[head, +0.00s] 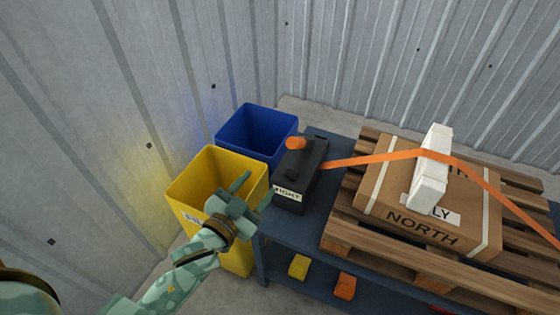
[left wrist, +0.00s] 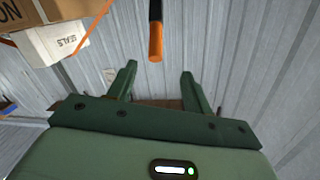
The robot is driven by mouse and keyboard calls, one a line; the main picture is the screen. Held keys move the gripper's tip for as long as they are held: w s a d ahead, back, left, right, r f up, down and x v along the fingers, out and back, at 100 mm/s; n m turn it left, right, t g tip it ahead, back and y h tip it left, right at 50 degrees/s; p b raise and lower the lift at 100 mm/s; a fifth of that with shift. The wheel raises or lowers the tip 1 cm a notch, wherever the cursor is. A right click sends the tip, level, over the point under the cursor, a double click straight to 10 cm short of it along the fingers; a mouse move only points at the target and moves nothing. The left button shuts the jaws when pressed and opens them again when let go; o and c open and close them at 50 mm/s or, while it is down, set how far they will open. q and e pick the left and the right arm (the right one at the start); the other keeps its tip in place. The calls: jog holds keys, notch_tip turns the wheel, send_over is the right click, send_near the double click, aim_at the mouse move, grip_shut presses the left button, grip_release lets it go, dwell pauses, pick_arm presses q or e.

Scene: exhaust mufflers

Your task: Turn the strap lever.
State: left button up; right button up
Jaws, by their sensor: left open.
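The strap lever shows as an orange grip (head: 296,143) on top of a dark box (head: 303,165) at the left end of the blue table. An orange strap (head: 370,158) runs from the box over a carton. My left gripper (head: 253,190) is open and empty, in front and left of the box, over the yellow bin's near right edge. In the left wrist view the lever's orange grip (left wrist: 155,45) on a black shaft lies ahead, roughly in line with the gap between the fingers (left wrist: 158,72), apart from them. My right gripper is not in view.
A yellow bin (head: 185,190) and a blue bin (head: 225,143) stand left of the blue table (head: 320,240). A brown carton (head: 375,200) marked NORTH lies on a wooden pallet (head: 450,265), with a white piece (head: 432,170) under the strap. Corrugated walls close the back and left.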

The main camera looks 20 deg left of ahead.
aim_at(295, 142)
pick_arm(q)
jog(key=shift+n+t+h, duration=0.3)
jog(key=shift+n+h, duration=0.1)
jog(key=shift+n, duration=0.5)
jog(key=w+d+b, duration=0.1)
jog(key=w, duration=0.4)
jog(key=w+d+b, duration=0.1)
jog(key=w, duration=0.4)
jog(key=w+d+b, duration=0.1)
jog(key=w+b, duration=0.1)
jog(key=w, duration=0.3)
jog(key=shift+w+d+r, duration=0.1)
jog(key=shift+d+r, duration=0.05)
jog(key=shift+r, duration=0.15)
jog(key=shift+w+d+r, duration=0.1)
jog(key=shift+w, duration=0.55)
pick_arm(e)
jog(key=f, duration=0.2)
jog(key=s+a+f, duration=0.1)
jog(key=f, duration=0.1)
